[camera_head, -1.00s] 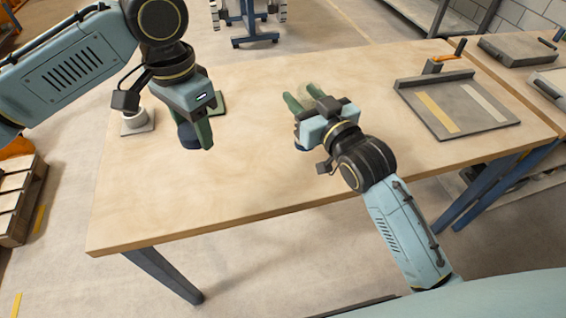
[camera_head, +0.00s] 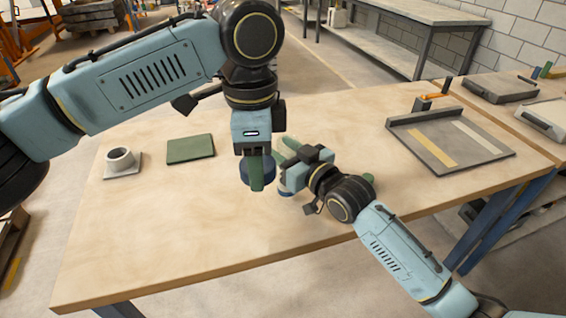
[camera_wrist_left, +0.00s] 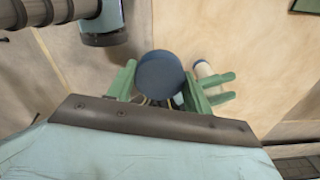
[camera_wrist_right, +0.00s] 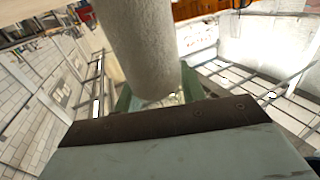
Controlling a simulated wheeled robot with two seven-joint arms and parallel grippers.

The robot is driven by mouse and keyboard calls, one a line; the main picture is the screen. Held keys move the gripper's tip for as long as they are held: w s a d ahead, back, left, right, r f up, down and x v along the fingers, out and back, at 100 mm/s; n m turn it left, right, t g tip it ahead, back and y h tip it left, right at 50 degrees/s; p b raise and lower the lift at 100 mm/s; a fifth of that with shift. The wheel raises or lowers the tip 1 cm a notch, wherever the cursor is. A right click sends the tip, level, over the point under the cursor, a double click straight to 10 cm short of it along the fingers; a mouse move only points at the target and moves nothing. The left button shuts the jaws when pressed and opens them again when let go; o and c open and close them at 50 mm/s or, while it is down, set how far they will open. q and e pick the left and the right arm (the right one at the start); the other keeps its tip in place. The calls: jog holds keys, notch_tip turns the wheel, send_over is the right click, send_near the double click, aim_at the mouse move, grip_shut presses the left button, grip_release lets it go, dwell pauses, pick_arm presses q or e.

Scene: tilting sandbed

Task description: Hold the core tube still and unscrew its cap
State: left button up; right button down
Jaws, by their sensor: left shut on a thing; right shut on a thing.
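My left gripper (camera_head: 257,180) is shut on a dark blue round cap (camera_head: 268,168). In the left wrist view the cap (camera_wrist_left: 160,74) is a blue disc between the green fingers. My right gripper (camera_head: 287,158) is shut on the pale core tube (camera_wrist_right: 150,50), which rises large between its fingers in the right wrist view. In the left wrist view the tube (camera_wrist_left: 205,70) shows as a pale end beside the cap. A blue band (camera_head: 292,184) shows below my right gripper. The two grippers are close together above the table; I cannot tell whether cap and tube touch.
On the wooden table (camera_head: 190,220), a white ring holder (camera_head: 121,159) on a grey base stands at the left, with a green pad (camera_head: 190,149) beside it. A grey tray (camera_head: 450,142) with yellow and pale strips lies at the right. The front left of the table is clear.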

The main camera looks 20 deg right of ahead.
jog(key=shift+f, duration=1.2)
jog(key=shift+f, duration=0.2)
jog(key=c, duration=0.8)
grip_release()
jog(key=shift+c, duration=0.2)
